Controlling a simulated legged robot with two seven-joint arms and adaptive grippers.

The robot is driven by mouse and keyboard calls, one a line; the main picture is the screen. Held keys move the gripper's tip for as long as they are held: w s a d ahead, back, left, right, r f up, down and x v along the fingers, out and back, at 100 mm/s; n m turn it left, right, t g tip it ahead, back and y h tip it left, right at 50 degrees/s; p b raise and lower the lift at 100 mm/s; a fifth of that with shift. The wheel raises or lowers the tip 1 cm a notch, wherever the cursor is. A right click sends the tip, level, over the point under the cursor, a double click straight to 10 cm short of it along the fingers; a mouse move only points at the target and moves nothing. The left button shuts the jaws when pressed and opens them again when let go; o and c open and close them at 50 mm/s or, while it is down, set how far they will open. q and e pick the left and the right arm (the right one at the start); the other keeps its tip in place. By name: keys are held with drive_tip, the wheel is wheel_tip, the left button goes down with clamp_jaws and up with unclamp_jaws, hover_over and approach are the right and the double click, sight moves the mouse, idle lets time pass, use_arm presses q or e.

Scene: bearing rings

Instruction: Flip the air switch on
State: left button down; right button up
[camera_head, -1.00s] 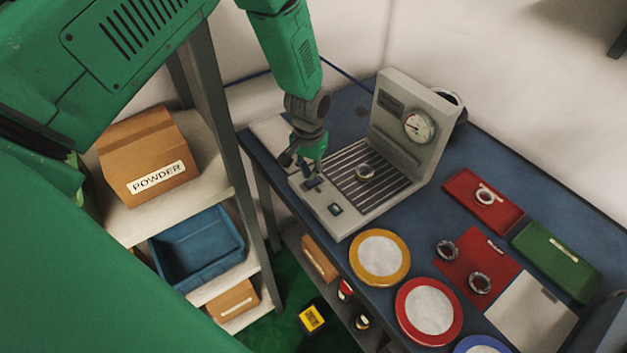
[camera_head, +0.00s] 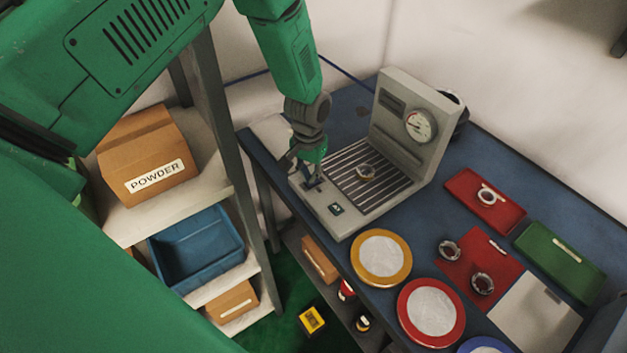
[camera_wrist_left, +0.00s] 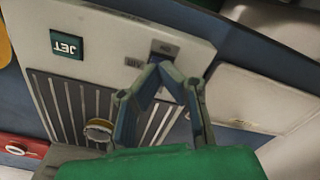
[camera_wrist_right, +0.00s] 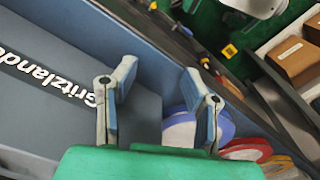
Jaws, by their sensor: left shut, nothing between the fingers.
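The grey machine (camera_head: 408,150) stands on the blue table, with a gauge on its upright back and a slatted bed. The air switch (camera_wrist_left: 164,48) is a small grey part beside the AIR label on the front panel in the left wrist view. My left gripper (camera_head: 313,183) is shut and empty, pointing down at that switch. Its fingertips (camera_wrist_left: 158,62) are at the switch's edge and partly hide it; I cannot tell whether they touch. The switch's position is unclear. My right gripper (camera_wrist_right: 160,76) is open and empty, away from the machine.
A dark JET switch (camera_head: 336,209) sits on the same panel. A bearing ring (camera_head: 366,172) lies on the slats. Yellow-rimmed (camera_head: 408,262) and red-rimmed (camera_head: 461,318) round plates, a red tray (camera_head: 510,219) and a green box (camera_head: 560,262) are to the right. Shelves with a POWDER box (camera_head: 148,165) stand left.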

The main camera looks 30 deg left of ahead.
use_arm(q)
drive_tip(key=shift+s+a+f+b, duration=0.1)
drive_tip(key=shift+f+b, duration=0.35)
drive_tip(key=shift+f, duration=0.25)
use_arm(e)
drive_tip(key=shift+a+f, duration=0.1)
drive_tip(key=shift+f, duration=0.3)
drive_tip(key=shift+s, duration=0.1)
use_arm(q)
drive_tip(key=shift+r+p, duration=0.75)
drive_tip(key=shift+r, duration=0.1)
use_arm(e)
drive_tip(key=shift+r, duration=0.6)
use_arm(q)
drive_tip(key=shift+r+p, duration=2.05)
drive_tip(key=shift+r, duration=0.7)
use_arm(e)
drive_tip(key=shift+r, duration=2.1)
use_arm(q)
drive_tip(key=shift+f, duration=0.1)
